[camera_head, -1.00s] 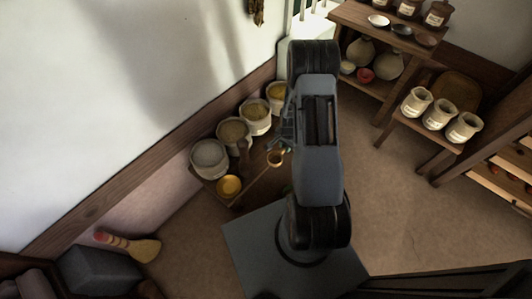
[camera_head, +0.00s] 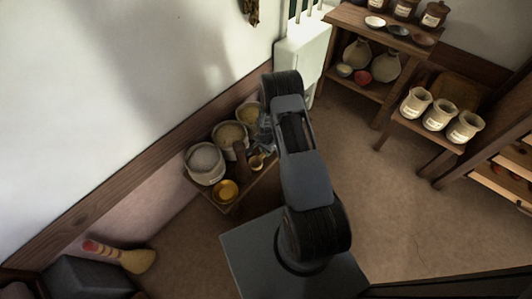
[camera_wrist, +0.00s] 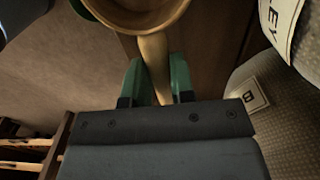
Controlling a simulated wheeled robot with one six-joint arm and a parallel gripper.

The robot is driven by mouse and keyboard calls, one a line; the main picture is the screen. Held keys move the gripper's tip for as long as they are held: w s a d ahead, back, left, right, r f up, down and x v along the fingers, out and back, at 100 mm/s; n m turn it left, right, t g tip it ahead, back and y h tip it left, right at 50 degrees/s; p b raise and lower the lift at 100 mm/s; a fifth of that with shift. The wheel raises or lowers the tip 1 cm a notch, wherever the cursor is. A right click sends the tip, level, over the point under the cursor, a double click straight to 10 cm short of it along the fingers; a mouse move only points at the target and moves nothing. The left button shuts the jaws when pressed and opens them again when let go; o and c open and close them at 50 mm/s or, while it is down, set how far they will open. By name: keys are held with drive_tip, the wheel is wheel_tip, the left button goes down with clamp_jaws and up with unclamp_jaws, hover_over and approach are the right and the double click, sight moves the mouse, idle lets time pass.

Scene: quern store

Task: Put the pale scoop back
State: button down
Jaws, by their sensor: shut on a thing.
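The pale scoop (camera_wrist: 154,48) has a round wooden bowl and a straight, light handle. In the wrist view my gripper (camera_wrist: 156,68) is shut on its handle, with a green finger on each side. The bowl lies beyond the fingertips and is cut off by the top edge. In the head view the scoop (camera_head: 257,162) shows small beside the sacks, just below my gripper (camera_head: 264,143), which is partly hidden by my arm. I cannot tell whether the scoop touches anything below it.
Open sacks (camera_head: 205,164) stand in a row on a low wooden stand by the wall; my arm hides part of it. A yellow bowl (camera_head: 226,190) sits at its front. Labelled jars (camera_head: 440,116) stand on a bench at right. A brush (camera_head: 120,255) lies lower left.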

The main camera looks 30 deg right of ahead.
drive_tip(key=shift+f, duration=0.5)
drive_tip(key=c, duration=1)
unclamp_jaws()
drive_tip(key=shift+r, duration=0.15)
